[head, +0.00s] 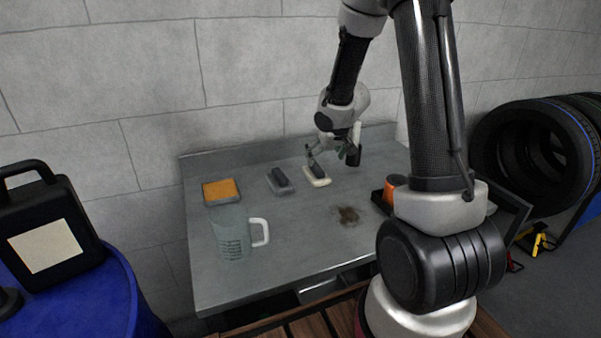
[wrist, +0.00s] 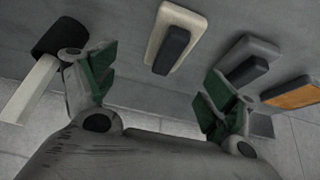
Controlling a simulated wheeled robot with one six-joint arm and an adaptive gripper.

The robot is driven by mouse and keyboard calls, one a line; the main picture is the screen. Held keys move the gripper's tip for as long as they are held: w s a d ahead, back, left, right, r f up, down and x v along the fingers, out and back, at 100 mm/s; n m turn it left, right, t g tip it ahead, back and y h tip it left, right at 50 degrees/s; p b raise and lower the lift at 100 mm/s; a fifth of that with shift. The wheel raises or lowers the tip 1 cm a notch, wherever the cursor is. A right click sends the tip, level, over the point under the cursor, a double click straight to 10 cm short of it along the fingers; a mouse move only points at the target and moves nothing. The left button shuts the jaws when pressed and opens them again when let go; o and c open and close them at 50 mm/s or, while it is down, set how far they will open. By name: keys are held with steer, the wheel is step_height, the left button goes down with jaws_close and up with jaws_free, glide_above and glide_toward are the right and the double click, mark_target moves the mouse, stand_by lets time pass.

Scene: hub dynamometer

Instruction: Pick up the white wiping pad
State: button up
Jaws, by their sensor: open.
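The white wiping pad (head: 319,181) lies flat on the grey bench, with a dark block-shaped handle on top. In the wrist view the pad (wrist: 160,30) lies ahead of my fingers, roughly between them in the picture, and is not touched. My gripper (head: 332,152) is just above and behind the pad in the head view. Its green-padded fingers (wrist: 155,78) are spread wide with nothing between them.
A grey pad (head: 279,184) and an orange-topped pad (head: 221,191) lie left of it. A black-and-white upright object (head: 354,156) stands close right of my gripper. A clear jug (head: 232,240) and dark stain (head: 347,215) are nearer the front. The wall is close behind.

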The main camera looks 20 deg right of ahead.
mark_target(316, 168)
steer(key=shift+a+x, duration=0.2)
steer(key=shift+x, duration=0.85)
steer(key=shift+w+a+f, duration=0.15)
steer(key=shift+a+f, duration=0.2)
steer(key=shift+f, duration=0.4)
steer(key=x, duration=0.3)
steer(key=shift+a+f, duration=0.35)
steer(key=shift+w+f, duration=0.35)
steer(key=shift+f, duration=0.05)
steer(key=shift+d, duration=0.1)
steer(key=c, duration=1.1)
